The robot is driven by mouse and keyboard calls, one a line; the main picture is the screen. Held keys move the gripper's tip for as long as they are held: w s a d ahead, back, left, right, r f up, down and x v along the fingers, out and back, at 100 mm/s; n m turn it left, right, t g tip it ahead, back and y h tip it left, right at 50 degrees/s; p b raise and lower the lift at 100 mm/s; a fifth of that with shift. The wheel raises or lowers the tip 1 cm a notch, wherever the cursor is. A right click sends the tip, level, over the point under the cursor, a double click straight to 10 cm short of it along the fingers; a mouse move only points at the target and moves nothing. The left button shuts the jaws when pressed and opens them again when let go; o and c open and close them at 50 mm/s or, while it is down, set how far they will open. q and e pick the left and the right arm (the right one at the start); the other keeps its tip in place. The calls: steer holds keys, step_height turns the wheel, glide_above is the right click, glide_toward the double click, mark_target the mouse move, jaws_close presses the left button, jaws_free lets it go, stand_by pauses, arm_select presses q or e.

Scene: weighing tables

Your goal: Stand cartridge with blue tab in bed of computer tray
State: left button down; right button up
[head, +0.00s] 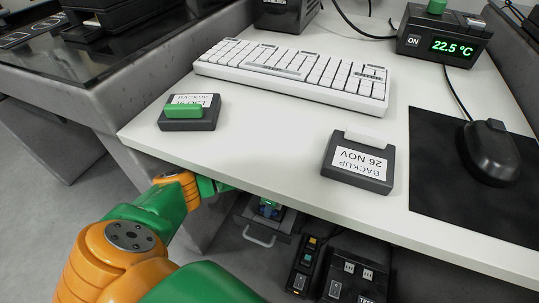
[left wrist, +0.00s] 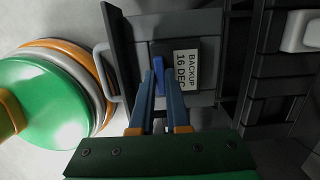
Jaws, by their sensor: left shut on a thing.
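The cartridge with the blue tab (left wrist: 183,50) shows in the left wrist view, a dark block with a white label reading "BACKUP 16 DEC". Its blue tab (left wrist: 160,72) lies between the fingertips of my left gripper (left wrist: 160,82), which is shut on it. The cartridge is over or in the grey computer tray (left wrist: 205,22); I cannot tell whether it touches the bed. In the head view the tray (head: 283,222) sticks out below the table edge, with my left gripper (head: 268,207) over it, partly hidden by the tabletop. My right gripper is not in view.
On the white table (head: 260,140) lie a green-tab cartridge (head: 188,121), a white-tab cartridge (head: 358,167), a keyboard (head: 295,72) and a mouse (head: 489,153) on a black mat (head: 435,165). The table edge overhangs my left arm. Dark units (head: 350,277) stand right of the tray.

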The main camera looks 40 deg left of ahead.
arm_select(q)
steer(key=shift+f, duration=0.35)
steer(key=shift+c, duration=1.3)
jaws_free()
